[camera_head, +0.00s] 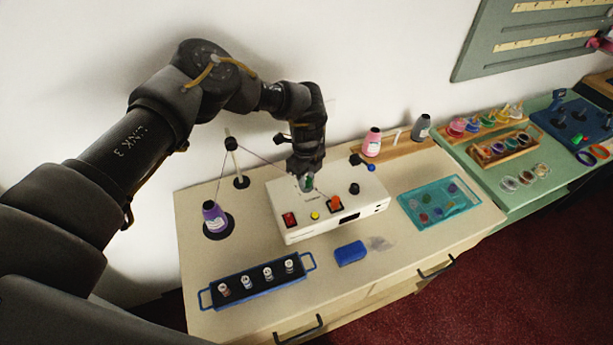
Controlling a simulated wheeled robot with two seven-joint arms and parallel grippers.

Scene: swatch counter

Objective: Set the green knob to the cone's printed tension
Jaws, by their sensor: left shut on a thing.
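My left gripper (307,176) reaches down from above onto the white machine (300,232) and is shut on the green knob (308,184). The fingers hide most of the knob, so its pointer and any scale around it cannot be read. The purple cone (214,218) stands upright on a dark round base to the left of the machine. It has a pale label, too small to read. A thread runs up from the cone to a post (235,165) and across to the machine. My right gripper is not in view.
The machine also bears a red switch (289,220), an orange part (336,202) and a black knob (354,188). In front are a blue rack (258,281) of small spools and a blue block (350,253). A teal tray (438,203) lies to the right.

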